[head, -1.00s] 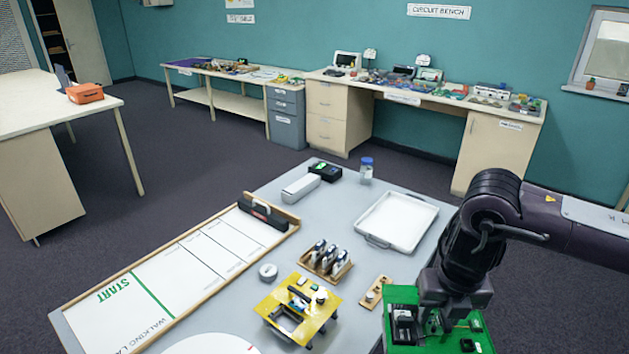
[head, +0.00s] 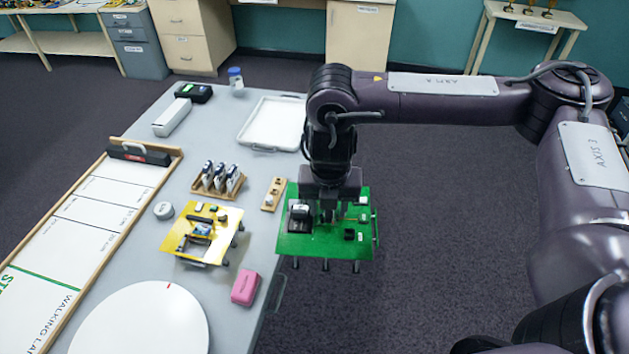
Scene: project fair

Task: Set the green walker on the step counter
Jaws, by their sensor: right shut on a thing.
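The green walker (head: 298,245) is a flat green board with small parts on top and several dark legs below. My right gripper (head: 329,208) is shut on it from above, near the board's middle, and hides part of it. The walker looks level and hangs over the table's right edge, with its legs showing above the dark floor. A large white round disc (head: 140,322) with a red mark lies at the table's front. I cannot tell by sight which thing is the step counter. My left gripper is not in view.
A yellow walker (head: 187,245) stands on the grey table (head: 240,165), with a pink block (head: 245,287) in front. A small peg board (head: 273,194), a rack of several units (head: 219,180) and a white tray (head: 272,124) lie behind. The walking lane (head: 85,215) runs along the left.

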